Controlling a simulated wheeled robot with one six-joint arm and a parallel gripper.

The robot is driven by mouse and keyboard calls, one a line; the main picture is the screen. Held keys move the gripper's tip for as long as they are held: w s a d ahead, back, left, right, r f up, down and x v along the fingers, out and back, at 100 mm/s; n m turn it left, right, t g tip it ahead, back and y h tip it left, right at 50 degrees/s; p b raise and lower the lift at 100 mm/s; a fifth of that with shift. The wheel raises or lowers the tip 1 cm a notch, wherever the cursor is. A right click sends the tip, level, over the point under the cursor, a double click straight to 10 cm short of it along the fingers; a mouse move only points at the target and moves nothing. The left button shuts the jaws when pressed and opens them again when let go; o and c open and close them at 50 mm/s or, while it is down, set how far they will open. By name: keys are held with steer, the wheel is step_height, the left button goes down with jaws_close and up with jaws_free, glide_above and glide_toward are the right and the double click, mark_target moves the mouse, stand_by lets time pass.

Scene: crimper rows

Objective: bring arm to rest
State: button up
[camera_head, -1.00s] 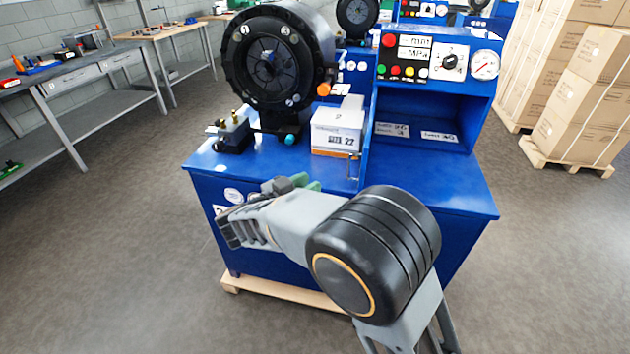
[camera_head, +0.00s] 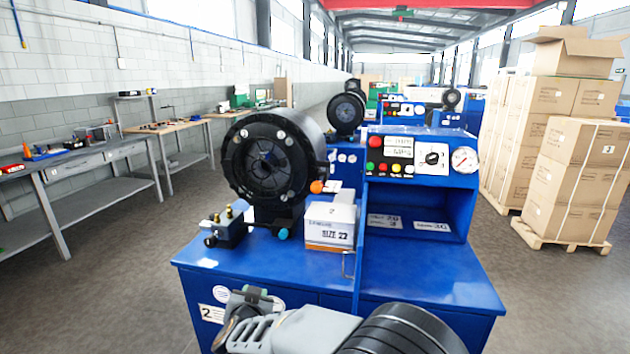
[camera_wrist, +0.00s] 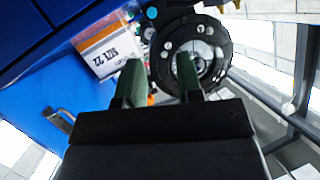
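My arm reaches out low in front of a blue crimper bench (camera_head: 440,285), with its black round joint at the bottom edge of the head view. In the wrist view my gripper (camera_wrist: 160,78) shows two green fingers standing apart. I see nothing held between them. The black round crimper head (camera_head: 268,165) stands on the bench, and it shows beyond the fingers in the wrist view (camera_wrist: 222,48).
A white and orange box marked SIZE 22 (camera_head: 330,226) and a small fitting block (camera_head: 226,230) stand on the bench. Strapped cartons (camera_head: 575,180) sit on a pallet at the right. A grey workbench (camera_head: 90,160) stands at the left. The floor between is clear.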

steer(key=s+d+n+g+y+p, duration=0.2)
steer(key=s+d+n+g+y, duration=0.25)
steer(key=s+d+g, duration=0.65)
steer(key=s+d+r+h+p, duration=0.1)
steer(key=s+d+r+h, duration=0.1)
steer(key=d, duration=0.4)
steer(key=s+d+r+m+h, duration=0.1)
steer(key=s+d+r, duration=0.1)
steer(key=s+d, duration=0.2)
steer(key=s+d+r+m+h+p, duration=0.1)
steer(key=s+d+r+h, duration=0.1)
steer(key=d, duration=0.8)
steer(key=shift+s+d+h+p, duration=0.2)
steer(key=shift+s+h+p, duration=0.15)
steer(key=shift+s, duration=0.25)
steer(key=shift+a+r, duration=0.1)
